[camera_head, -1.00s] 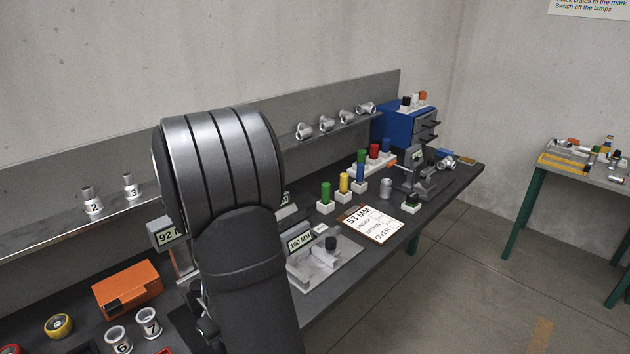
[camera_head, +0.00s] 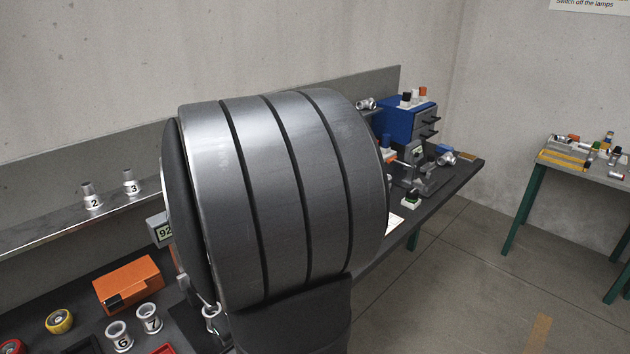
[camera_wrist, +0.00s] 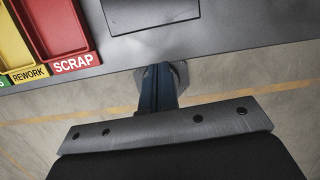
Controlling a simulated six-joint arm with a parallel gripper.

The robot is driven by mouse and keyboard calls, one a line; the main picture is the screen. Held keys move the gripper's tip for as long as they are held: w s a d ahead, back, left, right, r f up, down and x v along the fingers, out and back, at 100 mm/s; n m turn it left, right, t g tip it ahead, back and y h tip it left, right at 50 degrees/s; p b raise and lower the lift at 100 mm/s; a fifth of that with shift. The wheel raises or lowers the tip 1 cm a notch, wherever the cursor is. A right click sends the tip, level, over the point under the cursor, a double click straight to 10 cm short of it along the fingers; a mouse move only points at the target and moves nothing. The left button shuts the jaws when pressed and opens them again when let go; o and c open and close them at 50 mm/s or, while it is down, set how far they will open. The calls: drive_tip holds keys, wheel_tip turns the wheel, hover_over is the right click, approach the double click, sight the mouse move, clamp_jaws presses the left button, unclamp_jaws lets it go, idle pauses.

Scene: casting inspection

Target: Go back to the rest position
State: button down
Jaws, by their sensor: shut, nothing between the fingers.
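My gripper (camera_wrist: 157,80) shows in the wrist view as dark, narrow fingers closed together beyond a grey bar with screws. Nothing is held between them. It is near the bench's edge, with the floor behind it. In the head view my own arm fills the middle and hides much of the bench; the fingers cannot be made out there.
The red SCRAP tray (camera_wrist: 52,28) and yellow REWORK tray (camera_wrist: 14,47) lie left of my gripper on the bench (camera_wrist: 235,22). Castings 6 (camera_head: 118,336) and 7 (camera_head: 149,318) stand by an orange box (camera_head: 129,284). A blue drawer cabinet (camera_head: 396,122) stands far right.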

drive_tip(key=shift+v, duration=1.7)
